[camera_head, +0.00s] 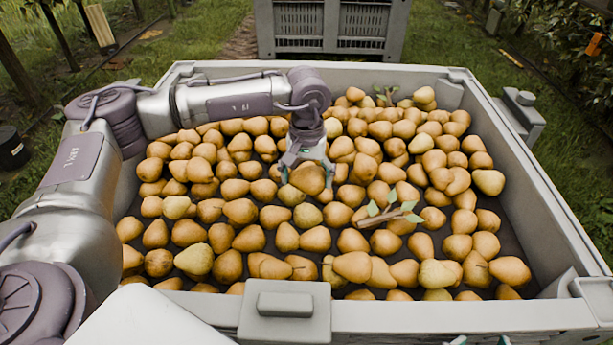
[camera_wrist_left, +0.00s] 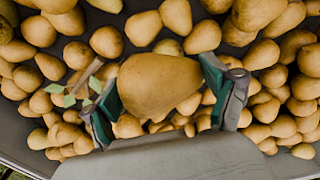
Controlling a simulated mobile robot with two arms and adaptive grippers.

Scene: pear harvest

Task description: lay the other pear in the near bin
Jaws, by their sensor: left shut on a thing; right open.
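My left gripper (camera_head: 305,158) reaches in from the left over the near bin (camera_head: 420,315) and is shut on a brown-yellow pear (camera_head: 308,179). In the left wrist view the held pear (camera_wrist_left: 158,84) sits between the two green-padded fingers of the left gripper (camera_wrist_left: 155,92). It is above the many pears lying in the bin; whether it touches those below I cannot tell. My right gripper (camera_head: 480,341) shows only as fingertips at the bottom edge of the head view, in front of the bin's near wall, apart from the pears.
Leafy twigs lie among the pears, one right of centre (camera_head: 388,215) and one at the back (camera_head: 385,92). Dark floor shows in gaps between pears. A second grey bin (camera_head: 330,25) stands behind on the grass. The bin's raised walls surround the pears.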

